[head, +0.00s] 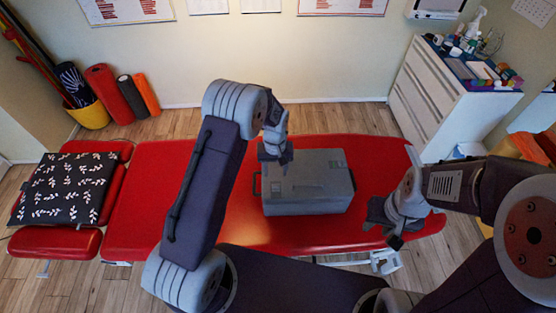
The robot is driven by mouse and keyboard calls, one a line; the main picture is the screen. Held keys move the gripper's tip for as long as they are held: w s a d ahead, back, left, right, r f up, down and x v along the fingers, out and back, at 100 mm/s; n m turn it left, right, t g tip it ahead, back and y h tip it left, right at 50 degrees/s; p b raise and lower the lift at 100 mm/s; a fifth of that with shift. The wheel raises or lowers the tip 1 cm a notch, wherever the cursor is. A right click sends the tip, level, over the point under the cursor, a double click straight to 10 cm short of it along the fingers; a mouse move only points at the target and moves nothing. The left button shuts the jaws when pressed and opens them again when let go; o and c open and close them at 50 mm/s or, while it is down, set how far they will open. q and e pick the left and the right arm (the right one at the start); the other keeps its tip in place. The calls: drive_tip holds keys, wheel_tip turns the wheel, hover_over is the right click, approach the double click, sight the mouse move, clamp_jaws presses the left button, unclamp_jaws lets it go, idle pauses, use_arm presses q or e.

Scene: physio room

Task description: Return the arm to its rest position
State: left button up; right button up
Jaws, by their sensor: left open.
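My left gripper (275,157) is open and hangs over the left part of a grey box (308,200), with my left arm reaching in from the lower left. I cannot tell whether it touches the box. The box is closed, has a dark handle on its left end, and stands on a red treatment table (150,180). My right gripper (392,240) is over the right end of the table, to the right of the box and apart from it. Its fingers are small and dark, and I cannot tell if they are open or shut.
A black leaf-patterned cushion (68,188) lies at the table's left end. A white drawer cabinet (435,100) with bottles and boxes on top stands at the right. Rolled mats (107,92) and a yellow bucket (88,115) stand at the back left. Red tabletop left of the box is clear.

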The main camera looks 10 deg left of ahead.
use_arm(q)
wheel_tip(320, 180, up, 6)
drive_tip(key=s+a+t+b, duration=0.2)
drive_tip(key=a+b, duration=0.1)
drive_tip(key=b, duration=0.3)
drive_tip(key=s+a+f+m+b, duration=0.1)
drive_tip(key=s+f+m+b, duration=0.1)
drive_tip(key=s, duration=1.4)
drive_tip(key=shift+s+a+m+g, duration=0.3)
drive_tip(key=shift+m+g, duration=0.1)
drive_tip(key=shift+m, duration=0.1)
drive_tip(key=shift+s, duration=0.15)
drive_tip(key=shift+f, duration=0.1)
